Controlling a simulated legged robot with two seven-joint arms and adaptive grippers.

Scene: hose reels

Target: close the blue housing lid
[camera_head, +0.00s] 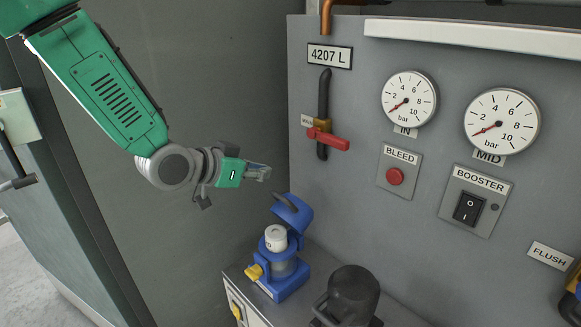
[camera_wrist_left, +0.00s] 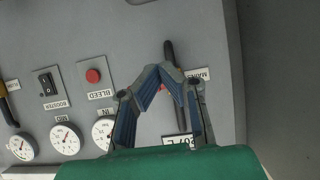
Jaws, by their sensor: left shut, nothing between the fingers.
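The blue housing (camera_head: 284,280) stands on the grey cabinet top, with a white cylinder (camera_head: 276,237) inside and a yellow knob (camera_head: 254,272) on its left side. Its blue lid (camera_head: 292,213) is open, tilted up at the back right of the housing, with a dark handle on it. My left gripper (camera_head: 264,173) is shut and empty, above and left of the lid and apart from it. In the left wrist view the fingertips (camera_wrist_left: 166,72) meet in front of the panel; the housing is not in that view. My right gripper is not in view.
The grey panel carries a red-handled valve (camera_head: 328,138), gauges (camera_head: 408,98), a red bleed button (camera_head: 395,176) and a booster switch (camera_head: 468,207). A black dome-shaped part (camera_head: 352,294) stands right of the housing. Open space lies left of the housing.

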